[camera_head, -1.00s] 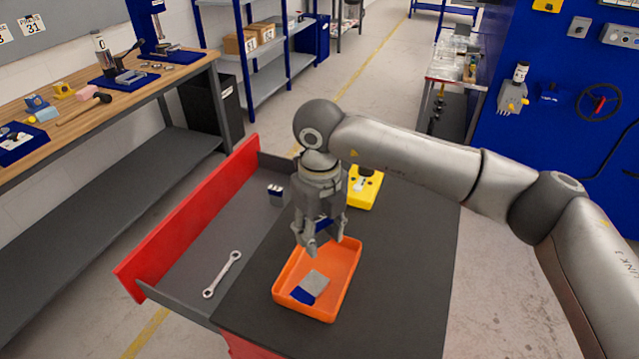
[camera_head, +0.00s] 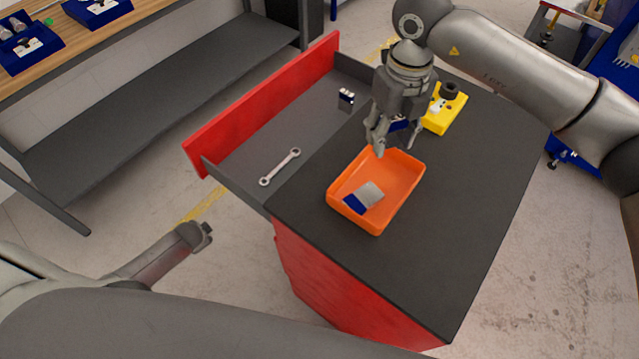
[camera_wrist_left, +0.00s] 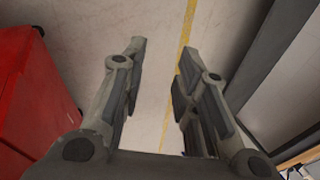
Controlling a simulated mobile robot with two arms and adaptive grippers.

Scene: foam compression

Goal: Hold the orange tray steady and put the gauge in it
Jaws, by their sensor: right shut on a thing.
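The orange tray (camera_head: 408,160) sits on the dark cart top, with a silver and blue block (camera_head: 366,196) lying in it. My right gripper (camera_head: 395,146) is over the far edge of the tray, pointing down, shut on a small blue thing (camera_head: 398,125) that the fingers mostly hide. I cannot tell for certain whether this is the gauge. My left gripper (camera_head: 203,236) is low at the left, beyond the cart's side and well away from the tray. In the left wrist view my left gripper (camera_wrist_left: 158,65) is open and empty, above the floor.
A yellow device with a black knob (camera_head: 445,107) stands behind the tray. A wrench (camera_head: 280,167) and a small dark-and-white item (camera_head: 346,97) lie in the open red-fronted drawer (camera_head: 262,105). The cart top (camera_head: 430,260) is clear in front of the tray.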

